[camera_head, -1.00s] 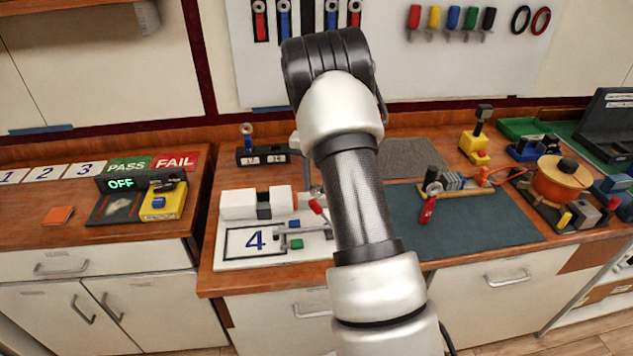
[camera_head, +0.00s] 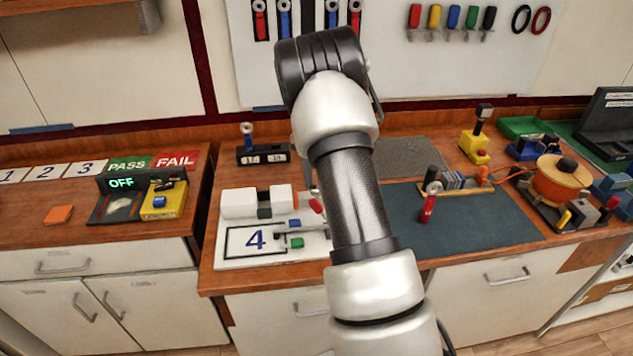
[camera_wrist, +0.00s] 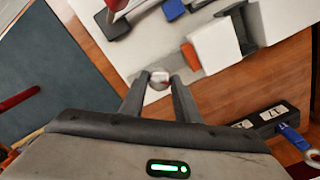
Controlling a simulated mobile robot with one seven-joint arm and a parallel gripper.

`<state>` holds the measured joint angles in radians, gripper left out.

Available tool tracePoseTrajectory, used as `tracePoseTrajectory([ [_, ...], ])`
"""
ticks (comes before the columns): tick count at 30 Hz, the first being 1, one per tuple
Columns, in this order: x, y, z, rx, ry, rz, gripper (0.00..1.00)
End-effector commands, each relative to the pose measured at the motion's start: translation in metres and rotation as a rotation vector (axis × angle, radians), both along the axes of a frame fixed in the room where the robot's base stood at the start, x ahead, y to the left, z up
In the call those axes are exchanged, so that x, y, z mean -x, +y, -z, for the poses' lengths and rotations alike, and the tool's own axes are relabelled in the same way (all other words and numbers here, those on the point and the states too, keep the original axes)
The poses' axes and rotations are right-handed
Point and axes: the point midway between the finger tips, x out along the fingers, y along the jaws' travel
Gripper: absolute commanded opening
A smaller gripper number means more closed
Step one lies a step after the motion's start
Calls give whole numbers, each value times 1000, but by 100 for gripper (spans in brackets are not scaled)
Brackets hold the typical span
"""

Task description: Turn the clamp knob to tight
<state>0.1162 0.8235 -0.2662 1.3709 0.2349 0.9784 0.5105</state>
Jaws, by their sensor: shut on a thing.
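In the wrist view, a round silver clamp knob (camera_wrist: 158,77) sits between the two fingertips of my gripper (camera_wrist: 157,84), which is shut on it. The knob is at the end of a white clamp block (camera_wrist: 215,45) with an orange face. A dark piece (camera_wrist: 242,30) lies beyond that block. In the head view, the white clamp (camera_head: 238,204) stands at the back of a white base plate (camera_head: 235,264) marked 4. My arm hides the knob and gripper there. I cannot read any tight mark on the knob.
A red-handled lever (camera_head: 316,206) and small blue (camera_head: 294,223) and green (camera_head: 297,243) blocks are on the plate near my arm. A black box with a blue-handled tool (camera_head: 262,155) stands behind. A dark mat (camera_head: 470,225) lies to the right.

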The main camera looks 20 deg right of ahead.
Motion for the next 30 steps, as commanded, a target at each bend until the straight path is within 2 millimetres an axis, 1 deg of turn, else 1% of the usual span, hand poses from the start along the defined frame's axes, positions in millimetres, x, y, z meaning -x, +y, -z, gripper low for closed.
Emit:
tracePoseTrajectory([
  [2,-1,0,-1,1,-3,-1,7],
  [3,-1,0,-1,1,-3,-1,34],
  [6,-1,0,-1,0,-3,-1,48],
  [14,0,0,-1,0,-1,-1,48],
  [17,-1,0,-5,0,-1,-2,48],
  [19,-1,0,-13,1,-3,-2,48],
  [23,-2,-1,-38,3,-7,-3,48],
  [30,-2,0,-98,2,-8,-2,48],
])
